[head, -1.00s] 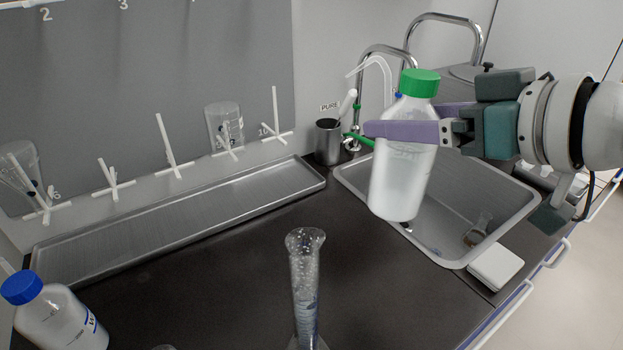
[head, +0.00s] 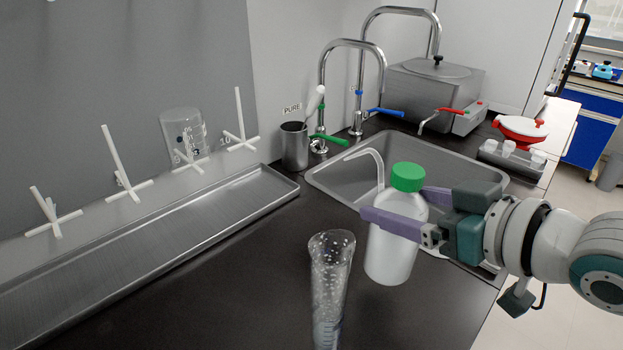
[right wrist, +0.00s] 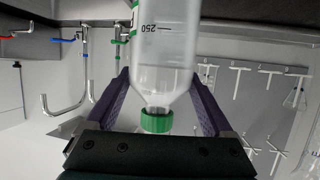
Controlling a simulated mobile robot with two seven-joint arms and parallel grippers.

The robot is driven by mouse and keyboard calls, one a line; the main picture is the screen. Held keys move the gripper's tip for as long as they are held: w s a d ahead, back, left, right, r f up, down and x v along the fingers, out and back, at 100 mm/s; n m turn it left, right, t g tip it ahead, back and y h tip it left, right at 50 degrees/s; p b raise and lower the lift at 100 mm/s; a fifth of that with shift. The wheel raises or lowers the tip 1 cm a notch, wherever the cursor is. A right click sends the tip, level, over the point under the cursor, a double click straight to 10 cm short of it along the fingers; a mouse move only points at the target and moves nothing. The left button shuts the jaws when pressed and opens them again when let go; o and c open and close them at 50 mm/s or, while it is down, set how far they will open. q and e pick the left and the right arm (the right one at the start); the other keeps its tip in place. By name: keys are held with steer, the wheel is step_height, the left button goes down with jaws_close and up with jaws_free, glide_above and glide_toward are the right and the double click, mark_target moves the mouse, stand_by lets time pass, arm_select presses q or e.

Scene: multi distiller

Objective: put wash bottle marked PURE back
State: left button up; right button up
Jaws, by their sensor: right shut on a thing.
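A white, translucent wash bottle (head: 390,258) with a green cap and a bent spout is held upright at the near edge of the sink. My right gripper (head: 398,208) is shut around its upper body, below the cap. I cannot tell whether the bottle's base touches the counter. The right wrist view shows the bottle (right wrist: 163,65) between the purple fingers, with a 250 mark on its side. No PURE marking shows on the bottle. A PURE label (head: 292,108) is on the wall behind the green-handled tap (head: 328,138). My left gripper is out of view.
A metal cup (head: 294,148) and a long steel tray (head: 200,215) are at the left. Dark counter is clear in front of the bottle.

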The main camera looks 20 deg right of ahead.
steer(key=shift+w+f+b, duration=0.1)
steer(key=shift+f+b, duration=0.6)
steer(key=shift+f, duration=1.85)
steer(key=shift+f, duration=0.15)
steer(key=o, duration=0.7)
